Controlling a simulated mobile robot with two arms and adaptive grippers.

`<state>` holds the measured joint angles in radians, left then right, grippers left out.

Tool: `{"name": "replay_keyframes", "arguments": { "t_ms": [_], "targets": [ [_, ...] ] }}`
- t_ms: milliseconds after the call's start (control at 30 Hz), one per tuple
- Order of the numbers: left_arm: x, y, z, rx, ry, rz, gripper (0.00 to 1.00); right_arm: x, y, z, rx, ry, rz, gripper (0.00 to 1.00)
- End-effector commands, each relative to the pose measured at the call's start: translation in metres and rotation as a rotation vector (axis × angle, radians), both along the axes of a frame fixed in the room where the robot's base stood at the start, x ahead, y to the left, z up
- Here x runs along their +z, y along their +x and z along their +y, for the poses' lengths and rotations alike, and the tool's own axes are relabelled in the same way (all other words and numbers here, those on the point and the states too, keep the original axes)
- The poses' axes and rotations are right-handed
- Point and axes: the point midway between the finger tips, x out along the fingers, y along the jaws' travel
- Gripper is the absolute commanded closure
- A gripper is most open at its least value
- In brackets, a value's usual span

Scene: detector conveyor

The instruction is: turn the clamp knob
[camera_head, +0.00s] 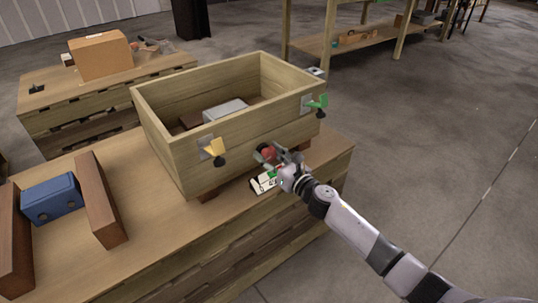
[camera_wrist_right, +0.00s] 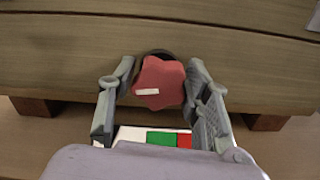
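A red lobed clamp knob (camera_wrist_right: 160,84) with a white mark sits on the front wall of a wooden box; it also shows in the head view (camera_head: 267,152). My right gripper (camera_wrist_right: 160,98) has its fingers spread on either side of the knob. Small gaps seem to show between the fingers and the knob, so no firm grip is visible. In the head view my right gripper (camera_head: 279,158) reaches the knob from the lower right. My left gripper is not in view.
The wooden box (camera_head: 165,148) stands on a wooden table (camera_head: 175,240), with a yellow toggle (camera_head: 215,148) and a green toggle (camera_head: 318,102) on its front. A white card with green and red patches (camera_wrist_right: 135,134) lies below the knob. A blue block (camera_head: 51,199) stands between brown boards at left.

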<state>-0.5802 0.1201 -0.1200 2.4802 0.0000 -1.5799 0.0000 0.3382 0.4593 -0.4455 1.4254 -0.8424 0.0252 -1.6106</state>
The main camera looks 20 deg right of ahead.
Motion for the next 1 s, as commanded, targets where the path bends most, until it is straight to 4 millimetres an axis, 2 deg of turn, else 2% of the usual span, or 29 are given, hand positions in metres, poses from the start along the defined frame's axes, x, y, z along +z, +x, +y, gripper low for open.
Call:
{"name": "replay_keyframes", "arguments": {
  "t_ms": [467, 767, 1000],
  "targets": [
    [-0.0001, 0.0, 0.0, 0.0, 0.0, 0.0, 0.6, -0.0001, -0.0002, -0.0001, 0.0, 0.0, 0.0, 0.89],
    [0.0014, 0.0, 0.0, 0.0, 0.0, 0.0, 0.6, 0.0001, -0.0001, -0.0003, 0.0, 0.04, 0.015, 0.89],
    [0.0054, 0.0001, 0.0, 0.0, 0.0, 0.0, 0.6, 0.0004, -0.0003, -0.0002, 0.0, 0.174, 0.064, 0.89]
  ]
}}
